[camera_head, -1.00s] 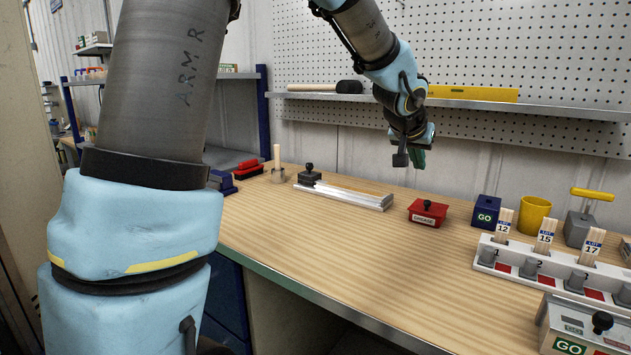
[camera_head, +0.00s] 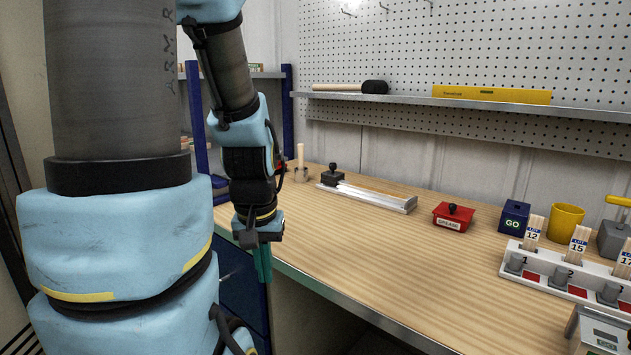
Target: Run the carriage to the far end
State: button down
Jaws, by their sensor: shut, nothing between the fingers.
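The carriage (camera_head: 332,175) is a dark block with a round black knob on top. It sits at the left, back end of a pale metal rail (camera_head: 385,199) on the wooden bench. The rail's length to the right of the carriage is bare. My gripper (camera_head: 263,264) points down at the bench's front left edge, left of and nearer than the carriage, well apart from it. Its greenish fingers are shut with nothing between them.
A red box (camera_head: 453,216) with a black knob, a blue GO box (camera_head: 513,217) and a yellow cup (camera_head: 565,221) stand right of the rail. A white rack (camera_head: 545,277) holds numbered wooden sticks. A wooden peg (camera_head: 301,157) stands left of the carriage. The front middle bench is clear.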

aim_at(330, 176)
jog(key=u, duration=0.65)
jog(key=i+u, duration=0.25)
jog(key=u, duration=0.2)
jog(key=i+l+u, duration=0.25)
jog(key=u, duration=0.2)
